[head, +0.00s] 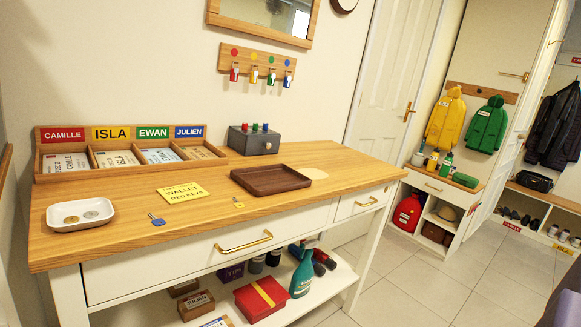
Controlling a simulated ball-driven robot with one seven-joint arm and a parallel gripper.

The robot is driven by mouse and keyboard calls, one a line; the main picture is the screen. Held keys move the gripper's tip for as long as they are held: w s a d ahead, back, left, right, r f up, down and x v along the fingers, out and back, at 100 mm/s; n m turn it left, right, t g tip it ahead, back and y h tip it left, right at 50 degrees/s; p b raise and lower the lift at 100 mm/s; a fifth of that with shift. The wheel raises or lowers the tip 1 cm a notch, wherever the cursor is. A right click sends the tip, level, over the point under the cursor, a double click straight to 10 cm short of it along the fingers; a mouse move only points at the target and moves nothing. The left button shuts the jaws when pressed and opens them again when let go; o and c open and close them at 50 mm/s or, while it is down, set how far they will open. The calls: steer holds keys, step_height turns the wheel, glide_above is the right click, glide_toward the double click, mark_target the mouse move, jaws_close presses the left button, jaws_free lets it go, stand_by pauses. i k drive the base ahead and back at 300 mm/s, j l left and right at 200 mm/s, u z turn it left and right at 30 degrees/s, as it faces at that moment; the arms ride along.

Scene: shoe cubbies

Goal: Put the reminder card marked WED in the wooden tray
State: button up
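A yellow card (183,192) lies flat on the wooden tabletop, left of the middle. I read "WALLET" and "RED KEYS" on it; a smaller line above is too small to read, so I cannot tell whether it says WED. A dark brown wooden tray (270,189) sits on the tabletop to the right of the card, apart from it. The tray looks empty. My gripper is not in view.
A white dish (80,220) with coins and a blue-headed key (156,220) lie left of the card. A yellow-headed key (238,203) lies between card and tray. Behind stand a named card sorter (110,176) and a grey box (253,145).

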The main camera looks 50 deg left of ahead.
mark_target(271, 180)
steer(key=i+u, duration=0.25)
steer(key=i, duration=0.4)
steer(key=i+u, duration=0.25)
steer(key=i, duration=0.4)
steer(key=i+l+u, duration=0.2)
steer(key=i, duration=0.4)
